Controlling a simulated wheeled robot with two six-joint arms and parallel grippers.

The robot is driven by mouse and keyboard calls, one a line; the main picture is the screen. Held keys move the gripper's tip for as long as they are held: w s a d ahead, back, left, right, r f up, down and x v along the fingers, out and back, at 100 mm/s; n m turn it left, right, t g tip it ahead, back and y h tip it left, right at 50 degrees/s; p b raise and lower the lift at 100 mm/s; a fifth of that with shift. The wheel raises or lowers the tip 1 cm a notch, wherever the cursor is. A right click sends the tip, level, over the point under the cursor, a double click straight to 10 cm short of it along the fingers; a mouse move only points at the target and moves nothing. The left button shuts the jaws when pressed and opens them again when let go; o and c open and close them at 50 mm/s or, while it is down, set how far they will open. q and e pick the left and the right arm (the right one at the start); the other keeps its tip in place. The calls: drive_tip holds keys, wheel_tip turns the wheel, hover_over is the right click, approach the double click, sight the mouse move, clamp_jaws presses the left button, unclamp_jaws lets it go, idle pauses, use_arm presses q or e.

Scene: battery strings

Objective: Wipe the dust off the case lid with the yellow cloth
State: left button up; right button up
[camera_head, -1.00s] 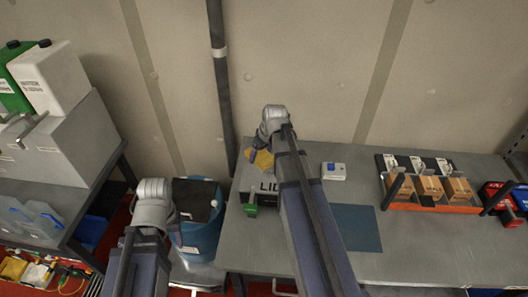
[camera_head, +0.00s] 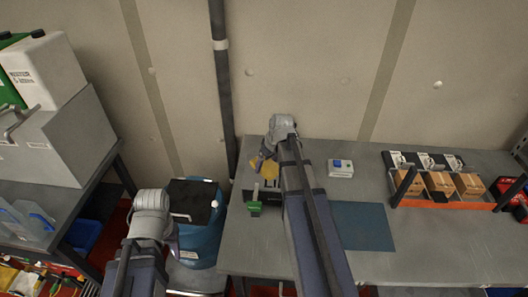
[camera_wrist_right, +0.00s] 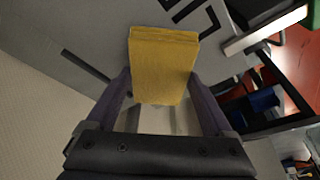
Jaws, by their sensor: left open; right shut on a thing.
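I cannot tell whether the cloth presses on the lid. No dust can be made out. My left gripper (camera_head: 178,243) is open, away from the bench, beside the blue bin; its fingers are mostly hidden.
A green-ended tool (camera_head: 254,208) stands at the lid's left front. A small white box (camera_head: 341,168), a blue mat (camera_head: 363,227) and an orange tray (camera_head: 460,205) of cartons lie to the right. A blue bin (camera_head: 205,243) stands left of the bench. A wall rises behind.

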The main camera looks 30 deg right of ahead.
sight(278, 166)
drive_tip(key=shift+s+d, duration=0.35)
drive_tip(key=shift+d, duration=0.25)
drive_tip(key=shift+s+d, duration=0.3)
drive_tip(key=shift+d, duration=0.25)
drive_tip(key=shift+s+d, duration=0.25)
drive_tip(key=shift+d, duration=0.05)
drive_tip(key=shift+s+d, duration=0.1)
drive_tip(key=shift+d, duration=0.2)
drive_tip(key=shift+w+a, duration=0.3)
drive_tip(key=shift+a, duration=0.25)
drive_tip(key=shift+w+a, duration=0.3)
drive_tip(key=shift+a, duration=0.2)
drive_tip(key=shift+w+a, duration=0.2)
drive_tip(key=shift+a, duration=0.1)
drive_tip(key=shift+w+a+r+p, duration=0.4)
drive_tip(key=shift+a+r+p, duration=0.05)
drive_tip(key=shift+a, duration=0.25)
drive_tip(key=shift+p+v, duration=1.1)
drive_tip(key=shift+v, duration=0.05)
drive_tip(key=shift+w+r+p, duration=0.35)
drive_tip(key=shift+r+p, duration=0.35)
drive_tip(key=shift+r, duration=0.1)
wheel_tip(278, 166, up, 3)
drive_tip(key=p, duration=0.3)
use_arm(q)
wheel_tip(278, 166, up, 8)
drive_tip(key=d, duration=0.1)
drive_tip(key=shift+s+d+f, duration=0.15)
drive_tip(key=shift+s+d, duration=0.15)
drive_tip(key=shift+d, duration=0.05)
